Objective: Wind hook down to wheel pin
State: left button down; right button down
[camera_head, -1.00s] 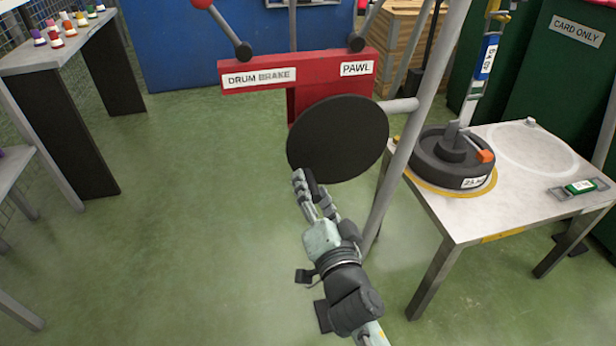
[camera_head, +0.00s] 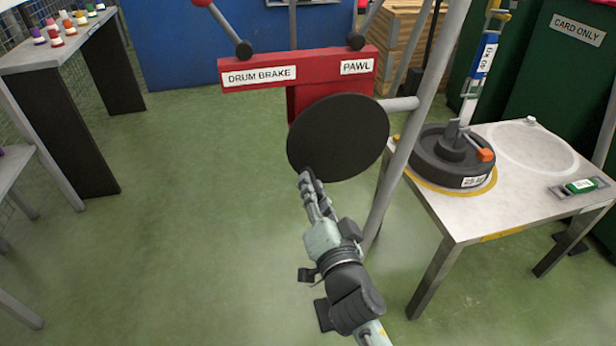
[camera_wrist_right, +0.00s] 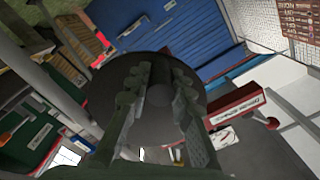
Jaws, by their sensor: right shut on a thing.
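My right gripper (camera_head: 310,188) is at the lower rim of the large black crank disc (camera_head: 338,138). In the right wrist view its fingers (camera_wrist_right: 160,95) are closed around a dark round handle (camera_wrist_right: 160,88) that stands out from the disc. The fingers mostly hide the handle in the head view. A dark grey wheel (camera_head: 440,165) with a raised centre and an orange-tipped piece lies on the table at the right. A hanging blue-and-white labelled piece (camera_head: 486,55) is above it; I cannot make out the hook and pin clearly. My left gripper is not in view.
A red panel (camera_head: 310,72) marked DRUM BRAKE and PAWL, with levers, stands behind the disc. A grey post (camera_head: 415,130) stands between the disc and the metal table (camera_head: 480,220). A bench with small coloured items (camera_head: 60,55) is at left. Green floor is clear there.

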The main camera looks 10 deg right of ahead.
jog(key=shift+d+f+n, duration=0.7)
jog(key=shift+f+n, duration=0.1)
jog(key=shift+n, duration=0.1)
jog(key=shift+d+f+n, duration=0.55)
jog(key=shift+d+n, duration=0.3)
jog(key=shift+n, duration=0.35)
jog(key=shift+d+f+n, duration=0.25)
jog(key=shift+d+n, duration=0.65)
jog(key=shift+n, duration=0.3)
jog(key=shift+d+f+n, duration=0.1)
jog(key=shift+d+n, duration=0.8)
jog(key=shift+n, duration=0.3)
